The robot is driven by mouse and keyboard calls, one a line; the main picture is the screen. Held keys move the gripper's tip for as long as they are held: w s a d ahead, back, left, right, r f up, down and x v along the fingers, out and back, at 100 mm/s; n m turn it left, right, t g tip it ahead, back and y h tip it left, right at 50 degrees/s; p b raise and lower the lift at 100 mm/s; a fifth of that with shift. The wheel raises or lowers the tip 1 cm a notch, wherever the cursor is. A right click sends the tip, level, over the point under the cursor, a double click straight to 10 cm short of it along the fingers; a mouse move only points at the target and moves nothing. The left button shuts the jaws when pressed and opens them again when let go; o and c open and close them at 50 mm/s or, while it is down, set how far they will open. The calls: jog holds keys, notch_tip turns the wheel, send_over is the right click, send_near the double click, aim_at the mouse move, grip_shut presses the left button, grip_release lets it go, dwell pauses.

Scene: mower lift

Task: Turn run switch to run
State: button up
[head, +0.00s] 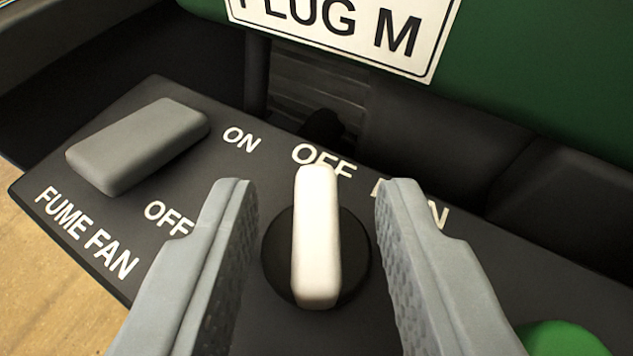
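The run switch (316,240) is a white bar handle on a round black base, set in a dark control panel. Its handle points up in the picture, toward the "OFF" label (318,160). My gripper (312,215) is open, with one grey finger on each side of the handle. A gap shows between the handle and each finger, and neither finger touches it.
A grey fume fan rocker (137,145) with "ON" and "OFF" labels sits on the panel's left. A green button (562,340) is at the lower right. A green body with a "PLUG M" sign (345,30) stands behind the panel. A wooden surface (50,290) shows lower left.

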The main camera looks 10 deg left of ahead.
jog(key=shift+w, duration=0.1)
grip_shut()
jog(key=shift+a+m+h, duration=0.2)
jog(key=shift+m+h, duration=0.9)
jog(key=shift+h, duration=0.2)
jog(key=shift+m+h, duration=0.5)
jog(key=m+h, duration=0.2)
jog(key=m+g+h, duration=0.1)
jog(key=h, duration=0.1)
jog(key=shift+a+m, duration=0.3)
jog(key=m+g+h, duration=0.1)
jog(key=m+h, duration=0.1)
jog(key=m+g+h, duration=0.2)
jog(key=m+h, duration=0.1)
jog(key=shift+w+a, duration=0.1)
jog(key=shift+w, duration=0.1)
jog(key=shift+g, duration=0.3)
